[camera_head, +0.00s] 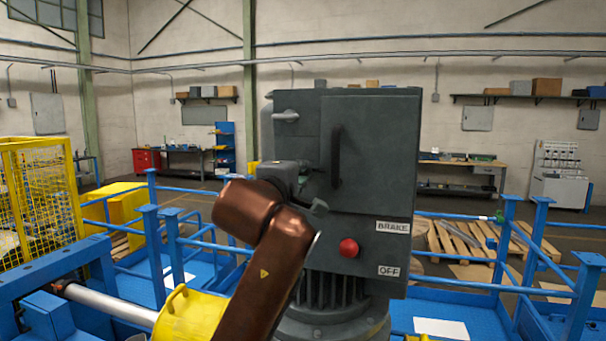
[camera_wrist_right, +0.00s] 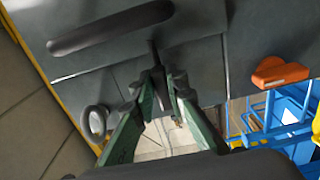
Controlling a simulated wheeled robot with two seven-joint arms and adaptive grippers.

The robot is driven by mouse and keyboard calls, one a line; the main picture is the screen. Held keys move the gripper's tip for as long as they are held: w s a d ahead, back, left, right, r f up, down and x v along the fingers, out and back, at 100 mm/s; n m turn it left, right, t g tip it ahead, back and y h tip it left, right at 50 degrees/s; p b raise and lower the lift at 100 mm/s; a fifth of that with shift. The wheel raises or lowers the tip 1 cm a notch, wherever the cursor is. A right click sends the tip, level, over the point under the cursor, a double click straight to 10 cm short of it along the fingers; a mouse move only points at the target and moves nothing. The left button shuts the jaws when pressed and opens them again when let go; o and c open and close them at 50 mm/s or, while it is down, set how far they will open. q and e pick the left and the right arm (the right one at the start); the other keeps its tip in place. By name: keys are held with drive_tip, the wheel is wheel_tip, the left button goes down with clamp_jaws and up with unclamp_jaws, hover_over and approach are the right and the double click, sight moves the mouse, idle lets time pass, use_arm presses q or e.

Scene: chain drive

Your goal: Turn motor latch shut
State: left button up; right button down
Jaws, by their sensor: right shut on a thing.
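The dark grey motor cabinet (camera_head: 370,150) stands upright ahead of me with its door closed. My right gripper (camera_head: 315,185) is at the left edge of the door, below a grey lever (camera_head: 285,115). In the right wrist view my right gripper (camera_wrist_right: 160,82) has its green fingers shut on a thin dark piece at the door seam, which I take as the motor latch (camera_wrist_right: 154,52). The fingers hide most of it, so its angle is hard to tell. The left gripper is not in view.
A black door handle (camera_head: 336,157) is just right of my gripper. A red button (camera_head: 348,248) sits lower, between BRAKE and OFF labels. Blue railings (camera_head: 460,283) flank the motor. A yellow cage (camera_head: 40,200) stands at the left.

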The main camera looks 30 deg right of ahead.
drive_tip(key=shift+r, duration=0.1)
drive_tip(key=c, duration=1.9)
unclamp_jaws()
drive_tip(key=shift+c, duration=0.2)
drive_tip(key=v, duration=1.2)
